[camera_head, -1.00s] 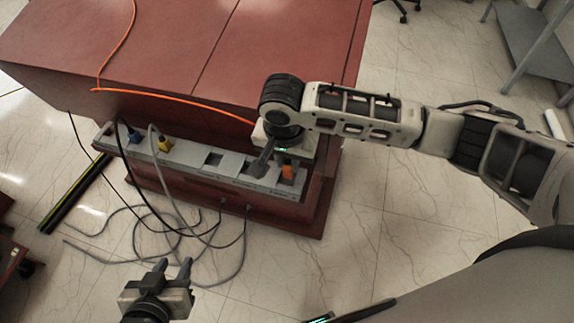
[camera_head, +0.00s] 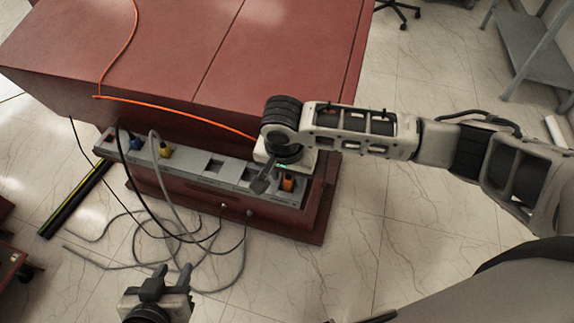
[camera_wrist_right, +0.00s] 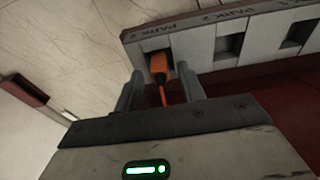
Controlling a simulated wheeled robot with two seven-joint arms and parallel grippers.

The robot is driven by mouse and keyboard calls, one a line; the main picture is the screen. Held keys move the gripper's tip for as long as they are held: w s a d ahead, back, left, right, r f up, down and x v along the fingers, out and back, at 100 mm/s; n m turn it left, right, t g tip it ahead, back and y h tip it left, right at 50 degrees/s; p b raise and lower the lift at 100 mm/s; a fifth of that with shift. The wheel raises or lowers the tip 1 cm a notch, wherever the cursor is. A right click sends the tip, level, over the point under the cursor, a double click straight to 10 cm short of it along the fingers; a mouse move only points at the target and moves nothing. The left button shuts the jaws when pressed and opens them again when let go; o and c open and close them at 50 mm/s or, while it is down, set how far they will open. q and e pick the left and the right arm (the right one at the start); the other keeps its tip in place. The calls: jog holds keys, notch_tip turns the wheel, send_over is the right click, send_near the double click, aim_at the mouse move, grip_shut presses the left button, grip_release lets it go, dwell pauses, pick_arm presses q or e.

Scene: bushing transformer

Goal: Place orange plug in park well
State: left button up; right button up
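The orange plug (camera_head: 287,183) stands in the end well of the grey panel (camera_head: 215,172), at its right end. In the right wrist view the orange plug (camera_wrist_right: 159,66) sits in a square well beneath PARK lettering; how deep it sits I cannot tell. Its orange cable (camera_wrist_right: 163,97) runs back towards my gripper. My right gripper (camera_wrist_right: 160,86) is open, with a finger on each side of the plug's cable end and gaps showing. In the head view my right gripper (camera_head: 268,179) is over the panel beside the plug. My left gripper (camera_head: 168,277) is open and empty above the floor.
A blue plug (camera_head: 134,142) and a yellow plug (camera_head: 165,150) stand in the panel's left part. Empty wells lie between them and the orange plug. The red cabinet (camera_head: 180,60) rises behind. Loose cables (camera_head: 200,255) lie on the floor in front.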

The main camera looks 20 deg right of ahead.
notch_tip(320, 180, up, 11)
jog(key=s+a+p, duration=0.1)
jog(key=s+a+f+n+t+y, duration=0.3)
jog(key=a+f+n+y, duration=0.1)
jog(key=a+f+y, duration=0.4)
jog(key=s+d+f+n+t+h, duration=0.4)
jog(key=s+d+f, duration=0.3)
jog(key=d, duration=0.4)
jog(key=shift+s+d+f+n+t, duration=0.35)
jog(key=shift+s+n+t, duration=0.4)
jog(key=shift+t, duration=0.15)
jog(key=shift+a, duration=0.1)
